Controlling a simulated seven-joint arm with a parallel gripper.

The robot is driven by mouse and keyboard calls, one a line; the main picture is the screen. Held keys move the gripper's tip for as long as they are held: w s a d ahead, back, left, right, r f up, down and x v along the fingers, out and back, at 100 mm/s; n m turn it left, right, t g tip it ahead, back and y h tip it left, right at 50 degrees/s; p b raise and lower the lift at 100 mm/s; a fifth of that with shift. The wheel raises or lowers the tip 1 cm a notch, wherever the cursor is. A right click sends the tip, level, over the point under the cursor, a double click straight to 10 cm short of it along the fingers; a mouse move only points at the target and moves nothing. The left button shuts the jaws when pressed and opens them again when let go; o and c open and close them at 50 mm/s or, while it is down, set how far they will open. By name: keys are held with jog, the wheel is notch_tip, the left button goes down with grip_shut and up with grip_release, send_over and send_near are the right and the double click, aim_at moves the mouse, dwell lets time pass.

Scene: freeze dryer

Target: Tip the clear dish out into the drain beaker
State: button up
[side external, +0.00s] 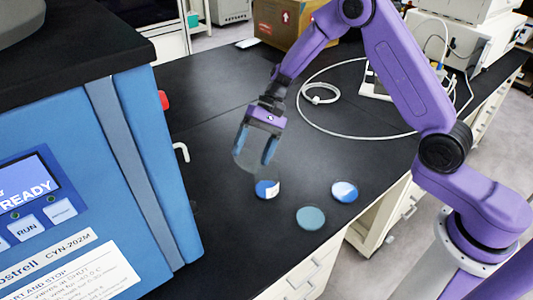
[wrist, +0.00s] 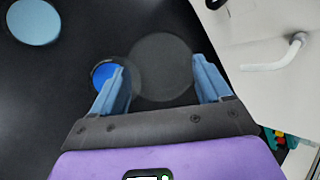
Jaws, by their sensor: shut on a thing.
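My gripper (side external: 257,150) is shut on the clear dish (side external: 243,148), a see-through disc held up on edge above the black bench. In the wrist view the dish (wrist: 163,67) shows as a faint grey round between the two blue fingers of my gripper (wrist: 163,88). I cannot tell whether anything is in it. I cannot make out a drain beaker in either view. A blue-and-white disc (side external: 267,189) lies on the bench just below my gripper; a blue patch (wrist: 105,75) shows by the left finger in the wrist view.
A teal disc (side external: 310,217) and another blue-and-white disc (side external: 344,191) lie on the bench to the right. The blue freeze dryer (side external: 150,160) stands close on the left, with a white bent spout (side external: 181,150). A white cable (side external: 320,125) loops behind.

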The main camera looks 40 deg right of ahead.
jog(key=shift+w+a+f+m+g+h+p, duration=0.2)
jog(key=shift+w+a+h+p, duration=0.15)
jog(key=shift+a+h, duration=0.4)
jog(key=shift+w+a+f+m+g+h+p, duration=0.1)
jog(key=shift+w+a+f+g+h+p, duration=0.25)
jog(key=shift+a+h, duration=0.4)
jog(key=shift+w+a+f+m+g+h+p, duration=0.1)
jog(key=shift+w+a+h+p, duration=0.1)
jog(key=shift+a+h+p, duration=0.5)
jog(key=shift+w+a+f+m+h+p, duration=0.2)
jog(key=shift+a+f+h+p, duration=0.15)
jog(key=shift+a+f, duration=0.2)
jog(key=shift+w+a+f+m+h+p, duration=0.1)
jog(key=shift+w+a+f+h+p, duration=0.15)
jog(key=shift+a+f+h, duration=0.25)
jog(key=shift+s+a, duration=0.1)
